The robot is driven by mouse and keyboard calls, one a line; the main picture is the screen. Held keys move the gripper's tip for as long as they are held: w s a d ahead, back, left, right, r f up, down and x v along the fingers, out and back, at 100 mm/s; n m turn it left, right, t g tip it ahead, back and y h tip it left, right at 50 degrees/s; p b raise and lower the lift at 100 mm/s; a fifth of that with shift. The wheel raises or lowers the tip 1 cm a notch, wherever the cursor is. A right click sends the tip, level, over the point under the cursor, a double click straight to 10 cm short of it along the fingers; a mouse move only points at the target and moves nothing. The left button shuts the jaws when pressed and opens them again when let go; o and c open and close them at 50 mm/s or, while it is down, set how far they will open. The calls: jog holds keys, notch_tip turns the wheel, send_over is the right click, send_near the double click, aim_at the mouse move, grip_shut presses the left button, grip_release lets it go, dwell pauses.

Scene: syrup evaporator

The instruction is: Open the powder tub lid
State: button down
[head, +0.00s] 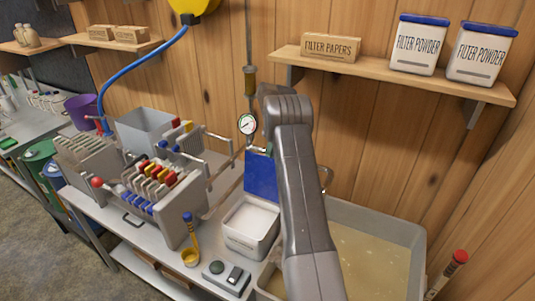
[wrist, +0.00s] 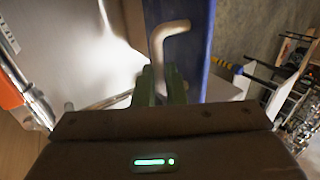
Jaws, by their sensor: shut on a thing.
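The powder tub (head: 243,245) is a white box on the bench, just left of my arm in the head view. Its blue lid (head: 261,175) stands upright at the tub's back edge, and white powder shows in the open top. In the wrist view the blue lid (wrist: 190,65) is close in front, with a tan bent handle (wrist: 157,45) on it. My gripper (wrist: 161,85) has its green fingers shut on the handle's end.
A yellow scoop (head: 191,255) stands left of the tub, near a small grey control box (head: 226,274). A filter press (head: 150,185) fills the bench further left. A large basin of cloudy liquid (head: 375,255) lies right. A gauge (head: 247,124) is behind the lid.

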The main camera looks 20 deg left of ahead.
jog(key=shift+w+d+f+g, duration=0.1)
jog(key=shift+w+f+g, duration=0.2)
jog(key=shift+f+g, duration=0.35)
jog(key=shift+f, duration=0.15)
jog(key=c, duration=1.5)
grip_release()
jog(key=shift+w, duration=0.1)
jog(key=shift+r, duration=0.2)
jog(key=shift+r+t, duration=0.1)
jog(key=shift+t, duration=0.15)
